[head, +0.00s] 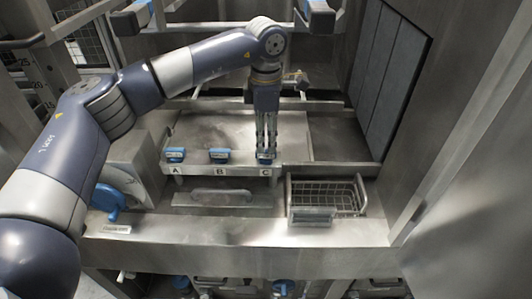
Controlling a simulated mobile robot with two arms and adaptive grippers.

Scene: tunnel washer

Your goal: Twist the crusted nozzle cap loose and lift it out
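My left gripper (266,151) points straight down at the position marked C, at the right end of a metal ledge. A blue cap (265,158) shows at its fingertips. The two fingers are apart and come down at the cap; whether they press on it cannot be told. Two more blue caps sit on the same ledge: one above label A (175,154) and one above label B (220,155). Crust on any of the caps is too small to make out. My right gripper is not in view.
A wire basket (342,196) stands at the right of the ledge, with free space inside. A metal handle (223,197) lies below the labels. A blue lever (107,199) is at the left. Steel walls close in on the right.

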